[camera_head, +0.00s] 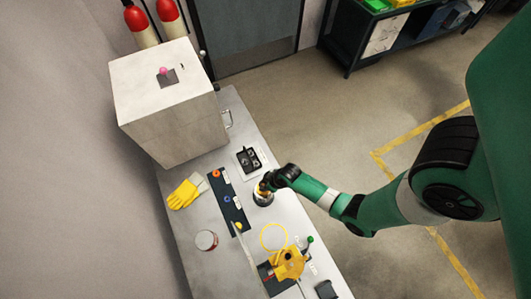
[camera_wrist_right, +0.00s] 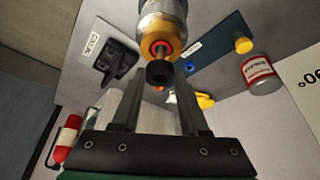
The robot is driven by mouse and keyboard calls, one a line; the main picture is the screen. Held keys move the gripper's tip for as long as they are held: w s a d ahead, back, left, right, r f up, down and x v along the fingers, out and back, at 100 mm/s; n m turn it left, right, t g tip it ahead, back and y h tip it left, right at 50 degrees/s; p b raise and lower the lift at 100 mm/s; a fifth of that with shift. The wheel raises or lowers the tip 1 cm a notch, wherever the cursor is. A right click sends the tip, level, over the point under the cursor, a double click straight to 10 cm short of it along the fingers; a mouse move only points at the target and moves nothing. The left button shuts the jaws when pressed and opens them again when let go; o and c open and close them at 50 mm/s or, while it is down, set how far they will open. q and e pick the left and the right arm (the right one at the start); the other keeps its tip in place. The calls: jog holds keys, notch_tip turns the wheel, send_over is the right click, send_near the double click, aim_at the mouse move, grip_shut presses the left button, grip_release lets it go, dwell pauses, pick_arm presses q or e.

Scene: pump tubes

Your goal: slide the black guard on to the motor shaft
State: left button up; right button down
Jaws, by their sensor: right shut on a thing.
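The motor (camera_head: 263,198) stands on the bench in the head view, partly hidden by my right gripper (camera_head: 268,184). In the right wrist view the motor's silver body (camera_wrist_right: 163,18) has an orange end and a red ring around its middle. A short black cylinder, which I take for the guard (camera_wrist_right: 160,73), is in line with the ring. My right gripper (camera_wrist_right: 160,85) has its fingertips on either side of the guard and is shut on it. My left gripper is not in view.
A black fixture (camera_head: 248,159) on a pale plate lies beyond the motor. A dark blue strip (camera_head: 230,202) with small coloured parts, yellow gloves (camera_head: 187,192), a can (camera_head: 206,240) and a yellow pump (camera_head: 288,264) are also on the bench. A large grey box (camera_head: 170,100) stands at the back.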

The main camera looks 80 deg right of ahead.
dwell(0.3)
jog(key=shift+f+b, duration=1.15)
jog(key=shift+f, duration=0.2)
jog(key=shift+c, duration=1.7)
grip_release()
